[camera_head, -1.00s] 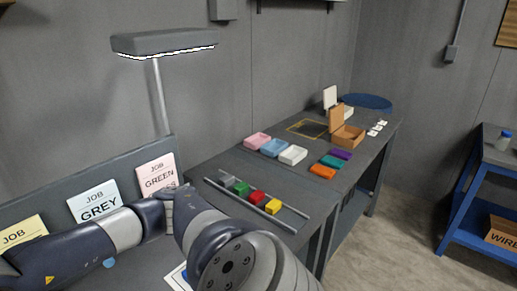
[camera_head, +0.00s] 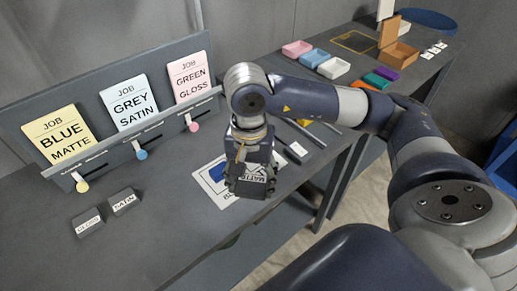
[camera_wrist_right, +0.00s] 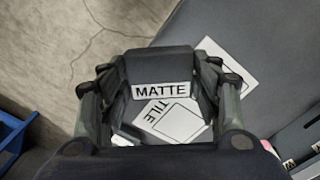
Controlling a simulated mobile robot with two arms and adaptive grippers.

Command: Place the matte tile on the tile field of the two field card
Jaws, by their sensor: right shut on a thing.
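The matte tile (camera_head: 257,174) is a dark block with a white MATTE label; it also shows in the right wrist view (camera_wrist_right: 160,70). My right gripper (camera_head: 249,182) is shut on it, holding it over the two field card. In the right wrist view the tile field (camera_wrist_right: 176,121) is an outlined box marked TILE, partly behind the held tile. The tile appears above the card; the exact gap is unclear. My left gripper is not in view.
Gloss (camera_head: 88,225) and satin (camera_head: 124,201) tiles lie on the bench at left. A rack holds blue matte (camera_head: 57,135), grey satin (camera_head: 130,101) and green gloss (camera_head: 191,78) job cards. Coloured trays (camera_head: 333,67) stand farther back.

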